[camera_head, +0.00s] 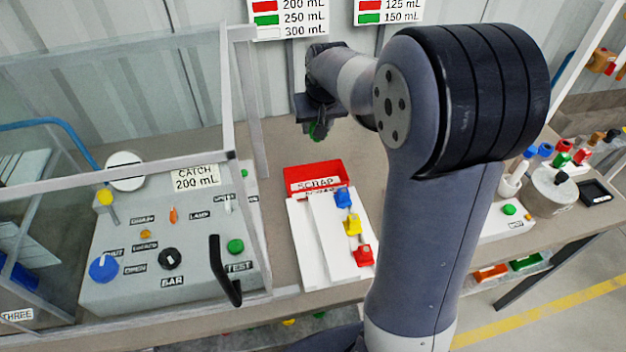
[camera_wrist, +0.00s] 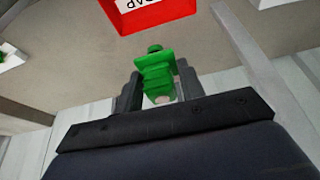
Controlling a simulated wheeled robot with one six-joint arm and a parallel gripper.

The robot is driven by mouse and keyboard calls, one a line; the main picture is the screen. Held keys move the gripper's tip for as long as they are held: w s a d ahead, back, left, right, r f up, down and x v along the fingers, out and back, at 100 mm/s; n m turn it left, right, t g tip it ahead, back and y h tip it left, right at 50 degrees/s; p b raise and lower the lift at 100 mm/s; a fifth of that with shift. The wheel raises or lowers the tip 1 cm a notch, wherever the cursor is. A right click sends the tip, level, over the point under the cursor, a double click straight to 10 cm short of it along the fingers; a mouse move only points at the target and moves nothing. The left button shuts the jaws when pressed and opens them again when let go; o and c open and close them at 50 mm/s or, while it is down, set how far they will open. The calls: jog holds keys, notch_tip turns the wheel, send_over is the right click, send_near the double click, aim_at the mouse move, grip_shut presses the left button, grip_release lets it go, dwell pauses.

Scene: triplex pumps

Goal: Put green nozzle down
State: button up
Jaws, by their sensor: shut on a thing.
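The green nozzle (camera_wrist: 157,72) is held between the two fingers of my gripper (camera_wrist: 158,88) in the wrist view. In the head view a small part of the green nozzle (camera_head: 316,130) shows below my gripper (camera_head: 318,118), above the back part of the bench near the wall. The red SCRAP bin (camera_head: 315,175) is below and in front of it, and its edge also shows at the top of the wrist view (camera_wrist: 160,16). A white tray (camera_head: 299,245) in front of the bin carries a blue nozzle (camera_head: 343,197), a yellow nozzle (camera_head: 353,224) and a red nozzle (camera_head: 363,255).
My arm hides the bench's middle right. At right are a round grey container (camera_head: 551,190) and several coloured parts. Bare bench lies behind the bin.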

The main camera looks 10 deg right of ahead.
jog(key=f+b, duration=0.2)
jog(key=f, duration=0.3)
jog(key=f+b, duration=0.2)
jog(key=f, duration=0.4)
jog(key=w+f+b, duration=0.1)
jog(key=f+b, duration=0.1)
jog(key=f, duration=0.4)
jog(key=shift+f, duration=0.15)
jog(key=o, duration=1.1)
jog(key=shift+c, duration=0.2)
jog(key=shift+s+r, duration=0.15)
jog(key=shift+r, duration=0.4)
jog(key=v, duration=1.1)
jog(key=shift+r, duration=0.15)
